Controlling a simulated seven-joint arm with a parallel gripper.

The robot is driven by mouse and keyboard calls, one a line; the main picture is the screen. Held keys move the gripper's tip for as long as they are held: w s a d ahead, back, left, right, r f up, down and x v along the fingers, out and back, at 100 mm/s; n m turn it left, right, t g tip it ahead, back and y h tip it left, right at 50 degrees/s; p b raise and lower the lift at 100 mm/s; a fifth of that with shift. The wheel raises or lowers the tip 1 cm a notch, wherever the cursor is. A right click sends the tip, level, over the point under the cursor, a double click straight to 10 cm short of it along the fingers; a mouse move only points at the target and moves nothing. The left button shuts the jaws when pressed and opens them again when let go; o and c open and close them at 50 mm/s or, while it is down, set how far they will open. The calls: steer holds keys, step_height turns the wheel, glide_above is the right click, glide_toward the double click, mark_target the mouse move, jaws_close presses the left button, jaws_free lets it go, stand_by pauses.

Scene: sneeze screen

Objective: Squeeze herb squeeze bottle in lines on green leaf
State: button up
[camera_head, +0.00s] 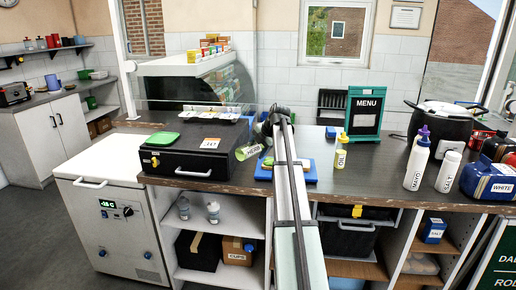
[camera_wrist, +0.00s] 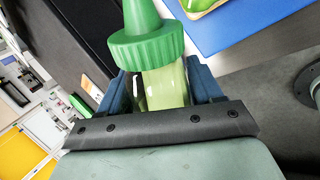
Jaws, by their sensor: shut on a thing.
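The herb squeeze bottle (camera_head: 247,151) is a clear bottle with green contents, tilted in the head view beside my arm. In the wrist view its green cap and nozzle (camera_wrist: 146,46) point up the picture. My gripper (camera_wrist: 160,88) is shut on the bottle's body, with blue fingers on both sides. The green leaf (camera_wrist: 197,4) shows only in part at the top of the wrist view, on a blue board (camera_wrist: 245,25).
A black case (camera_head: 185,160) stands left on the dark counter (camera_head: 370,177). A small yellow bottle (camera_head: 340,152), a menu sign (camera_head: 364,112), a mayo bottle (camera_head: 417,160) and a black pot (camera_head: 440,127) stand to the right. A clear screen (camera_head: 190,106) is behind the case.

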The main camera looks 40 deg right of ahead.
steer(key=shift+d+f+y, duration=0.1)
steer(key=shift+y, duration=0.4)
steer(key=shift+m+y, duration=0.3)
steer(key=shift+y, duration=0.4)
steer(key=shift+w+r+m+g+y, duration=0.3)
steer(key=shift+w+m+y, duration=0.1)
steer(key=shift+y, duration=0.7)
steer(key=y, duration=0.1)
steer(key=m+y, duration=0.1)
steer(key=a+r+y, duration=0.1)
steer(key=y, duration=0.1)
steer(key=shift+w+r+m, duration=0.1)
steer(key=shift+w+m, duration=0.2)
steer(key=shift+w, duration=0.1)
steer(key=shift+s+a+f, duration=0.1)
steer(key=shift+f, duration=1.3)
